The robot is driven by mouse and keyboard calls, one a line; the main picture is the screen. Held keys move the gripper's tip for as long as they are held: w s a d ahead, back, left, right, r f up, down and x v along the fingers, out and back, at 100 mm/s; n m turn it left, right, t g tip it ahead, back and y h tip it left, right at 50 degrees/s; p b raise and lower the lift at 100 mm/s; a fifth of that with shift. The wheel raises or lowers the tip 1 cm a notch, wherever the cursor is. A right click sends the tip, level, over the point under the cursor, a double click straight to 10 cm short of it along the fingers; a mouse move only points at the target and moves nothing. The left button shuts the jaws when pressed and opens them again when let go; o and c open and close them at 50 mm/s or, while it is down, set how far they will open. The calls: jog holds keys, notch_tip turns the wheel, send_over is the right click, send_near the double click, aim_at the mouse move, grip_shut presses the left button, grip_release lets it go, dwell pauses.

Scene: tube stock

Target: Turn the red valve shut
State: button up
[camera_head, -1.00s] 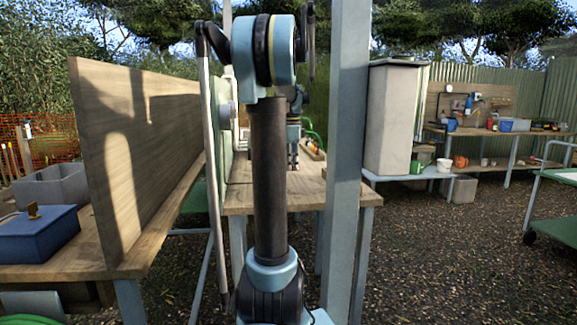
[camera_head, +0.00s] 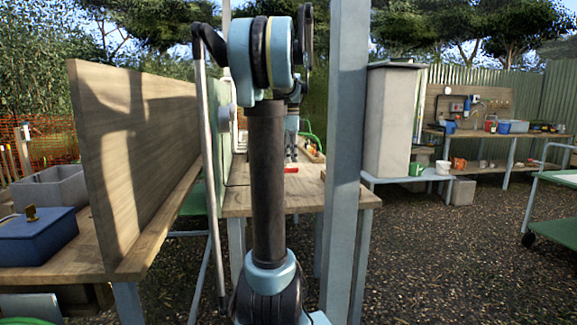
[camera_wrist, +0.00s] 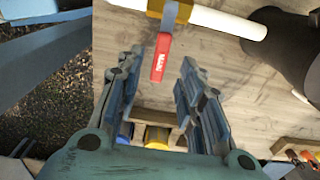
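The red valve handle (camera_wrist: 162,57) shows in the wrist view as a flat lever with white lettering. Its grey arm joins a yellow valve body (camera_wrist: 178,10) on a white pipe (camera_wrist: 225,22), and the lever lies roughly crosswise to the pipe. My gripper (camera_wrist: 161,68) is open, with one finger on each side of the lever's line and a visible gap on both sides. Whether the fingertips are level with the lever is hard to tell. In the head view a small red piece (camera_head: 291,170), likely the handle, shows below my gripper (camera_head: 291,158); my arm hides much there.
A wooden bench (camera_head: 238,206) lies below my gripper. A dark rounded object (camera_wrist: 285,38) stands at the right of the wrist view. Blue and yellow items (camera_wrist: 157,137) show below the fingers. A grey post (camera_head: 345,150) stands right of my arm, and a wooden panel (camera_head: 130,150) left.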

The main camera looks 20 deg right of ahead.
notch_tip(320, 180, up, 8)
jog(key=shift+f, duration=0.15)
jog(key=shift+a, duration=0.1)
dwell(0.5)
jog(key=s+a+f+n, duration=0.6)
jog(key=s+a, duration=0.1)
jog(key=a, duration=0.2)
jog(key=s+a+f+n, duration=0.5)
jog(key=s+f, duration=0.2)
jog(key=f, duration=0.2)
jog(key=s+a+f+n+t, duration=0.1)
jog(key=s+a+f+n, duration=0.4)
jog(key=s+f, duration=0.2)
jog(key=s+a+f+n+t, duration=0.1)
jog(key=s+a+f+n, duration=0.4)
jog(key=f, duration=0.6)
jog(key=s, duration=0.2)
jog(key=shift+s+f, duration=0.3)
jog(key=shift+f, duration=0.1)
jog(key=shift+w+f, duration=0.2)
jog(key=shift+w, duration=0.25)
